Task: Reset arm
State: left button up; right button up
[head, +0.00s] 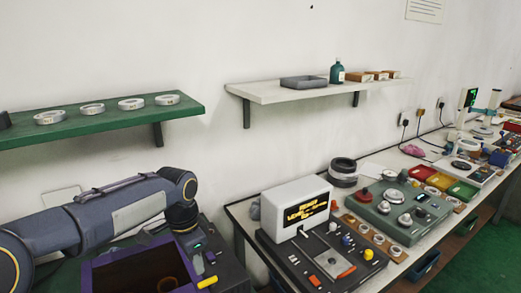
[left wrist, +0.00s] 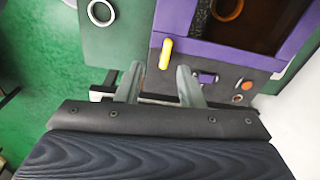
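My left arm comes in from the left in the head view, over a purple-framed box (head: 100,275), with its hand end mostly hidden. In the left wrist view my left gripper (left wrist: 158,84) has its two grey fingers apart with nothing between them. Past the fingertips is the purple-framed box (left wrist: 188,22), with a yellow handle (left wrist: 166,53) on its front. The handle also shows in the head view (head: 207,282). A ring (left wrist: 227,8) lies in the box's dark interior. My right gripper is not in view.
A green shelf (head: 90,125) holds several silver bearing rings (head: 131,104). A white shelf (head: 300,92) carries a grey tray (head: 303,82) and a teal bottle (head: 337,73). The long bench at right is crowded with a white display unit (head: 297,208) and a green fixture (head: 398,211).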

pick_arm(q)
jog(key=s+a+r+n+t+h, duration=0.1)
jog(key=s+a+r+n, duration=0.1)
jog(key=s, duration=0.4)
jog(key=s+a+r+n+t, duration=0.1)
jog(key=s+a+n, duration=0.15)
jog(key=s, duration=0.35)
jog(key=s+f+n+t+h, duration=0.1)
jog(key=s+f+n, duration=0.1)
jog(key=s, duration=0.4)
jog(key=s+d+f+n+t+h, duration=0.1)
jog(key=s+f+n, duration=0.1)
jog(key=s+n, duration=0.2)
jog(key=shift+s+d+n+t, duration=0.25)
jog(key=shift+s+n+t, duration=0.15)
jog(key=shift+s, duration=0.85)
